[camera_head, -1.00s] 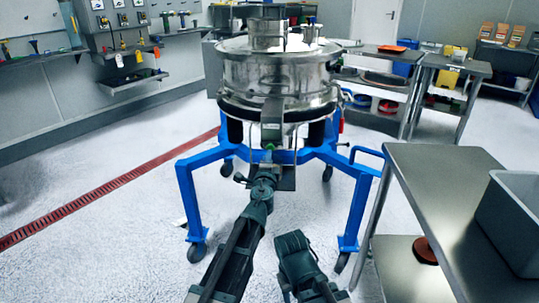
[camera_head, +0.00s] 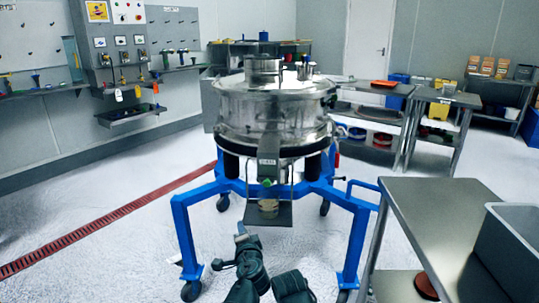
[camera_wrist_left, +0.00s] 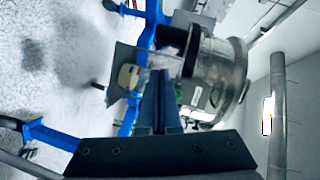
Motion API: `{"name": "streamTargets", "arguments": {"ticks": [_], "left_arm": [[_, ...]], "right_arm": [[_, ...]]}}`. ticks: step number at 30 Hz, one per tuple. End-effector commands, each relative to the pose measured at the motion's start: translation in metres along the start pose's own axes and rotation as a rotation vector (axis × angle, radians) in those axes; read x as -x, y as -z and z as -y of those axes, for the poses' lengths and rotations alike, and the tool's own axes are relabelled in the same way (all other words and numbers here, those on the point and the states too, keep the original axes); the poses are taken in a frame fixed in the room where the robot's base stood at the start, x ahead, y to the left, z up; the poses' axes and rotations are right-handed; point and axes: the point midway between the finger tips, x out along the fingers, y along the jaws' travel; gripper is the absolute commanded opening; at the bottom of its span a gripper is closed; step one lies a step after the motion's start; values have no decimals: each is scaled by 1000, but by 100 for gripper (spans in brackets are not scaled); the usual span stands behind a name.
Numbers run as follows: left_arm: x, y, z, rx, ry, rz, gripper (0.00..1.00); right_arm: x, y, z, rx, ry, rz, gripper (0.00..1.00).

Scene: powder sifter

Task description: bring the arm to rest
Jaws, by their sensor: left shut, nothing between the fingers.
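My left gripper (camera_head: 243,238) is shut and empty, low in the head view, just below and left of the small shelf on the front of the sifter. Its two fingers lie together in the left wrist view (camera_wrist_left: 160,78), pointing towards the sifter. The steel powder sifter (camera_head: 275,110) stands on a blue wheeled frame (camera_head: 185,225). A small beige container (camera_head: 268,207) stands on the dark shelf (camera_head: 283,217) under the front outlet. It also shows beside the fingertips in the left wrist view (camera_wrist_left: 128,77). A dark part of my other arm shows at the bottom; its fingers are not seen.
A steel table (camera_head: 430,210) with a grey bin (camera_head: 510,250) stands close on the right. Tool shelves (camera_head: 130,115) line the left wall. A red floor drain strip (camera_head: 110,220) crosses the floor at left. The floor left of the frame is clear.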

Motion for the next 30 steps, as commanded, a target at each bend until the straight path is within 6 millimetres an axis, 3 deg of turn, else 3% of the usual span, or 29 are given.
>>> {"name": "streamTargets", "arguments": {"ticks": [3,7,12,18,20,21,30], "left_arm": [[18,-49,-44,201,-172,242,0],[56,-84,-102,362,-406,486,0],[118,-97,-160,466,-690,711,0],[190,-92,-197,504,-993,893,0],[211,-88,-201,504,-1077,934,0],[210,-84,-183,505,-1063,928,0],[221,-65,-121,507,-1058,925,0]], "right_arm": [[0,0,0,0,0,0,50],[0,0,0,0,0,0,50],[0,0,0,0,0,0,50],[0,0,0,0,0,0,50],[3,0,0,0,0,0,50],[20,-1,-2,0,0,0,50],[86,-5,-9,-1,2,0,50]]}}
